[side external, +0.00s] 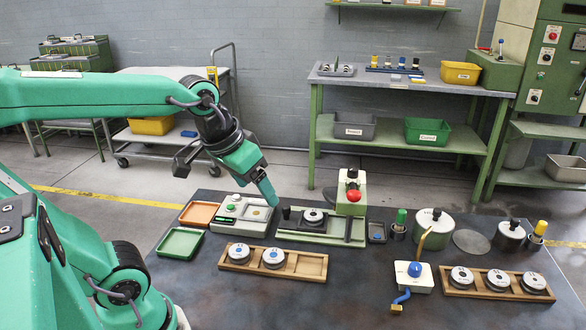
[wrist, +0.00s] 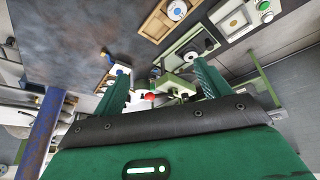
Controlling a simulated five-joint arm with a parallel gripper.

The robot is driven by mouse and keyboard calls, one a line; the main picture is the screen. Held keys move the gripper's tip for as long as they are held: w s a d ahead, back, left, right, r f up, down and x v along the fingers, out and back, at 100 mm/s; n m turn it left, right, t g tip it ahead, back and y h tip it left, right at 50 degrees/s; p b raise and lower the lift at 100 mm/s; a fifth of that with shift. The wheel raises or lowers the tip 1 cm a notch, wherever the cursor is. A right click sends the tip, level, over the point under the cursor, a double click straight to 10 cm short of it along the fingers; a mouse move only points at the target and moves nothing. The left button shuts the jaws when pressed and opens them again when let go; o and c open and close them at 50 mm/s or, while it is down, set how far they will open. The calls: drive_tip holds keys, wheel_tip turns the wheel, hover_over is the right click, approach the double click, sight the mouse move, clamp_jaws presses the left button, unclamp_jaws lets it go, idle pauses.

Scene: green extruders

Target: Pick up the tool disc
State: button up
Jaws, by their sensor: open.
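Several grey-and-white discs are in view, and I cannot tell which is the tool disc. One disc (side external: 314,216) with a black knob sits on the green fixture (side external: 290,236); it also shows in the wrist view (wrist: 190,57). Two discs, a left one (side external: 239,251) and a right one (side external: 274,256), lie in the left wooden tray (side external: 313,268). Several more discs (side external: 461,276) lie in the right wooden tray (side external: 511,293). My gripper (side external: 268,194) is open above the table, near the fixture's left end. In the wrist view, nothing is held between its green fingers (wrist: 162,88).
A button panel (side external: 240,215) and orange (side external: 199,214) and green (side external: 180,243) trays lie left. A white block with a blue knob (side external: 408,277) and lidded canisters (side external: 434,225) stand right.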

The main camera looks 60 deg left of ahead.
drive_tip(key=w+a+f+n+g, duration=0.15)
drive_tip(key=w+a+n, duration=0.25)
drive_tip(key=w, duration=0.8)
drive_tip(key=w+a+f+n+g, duration=0.3)
drive_tip(key=w+a+f+n, duration=0.2)
drive_tip(key=w+a+f, duration=0.2)
drive_tip(key=w+f, duration=0.2)
drive_tip(key=w, duration=0.2)
drive_tip(key=shift+w+a+f, duration=0.25)
drive_tip(key=shift+w+f, duration=0.15)
hover_over(313, 214)
drive_tip(key=shift+a+f, duration=0.1)
drive_tip(key=shift+f, duration=3.35)
drive_tip(key=shift+f, duration=2.6)
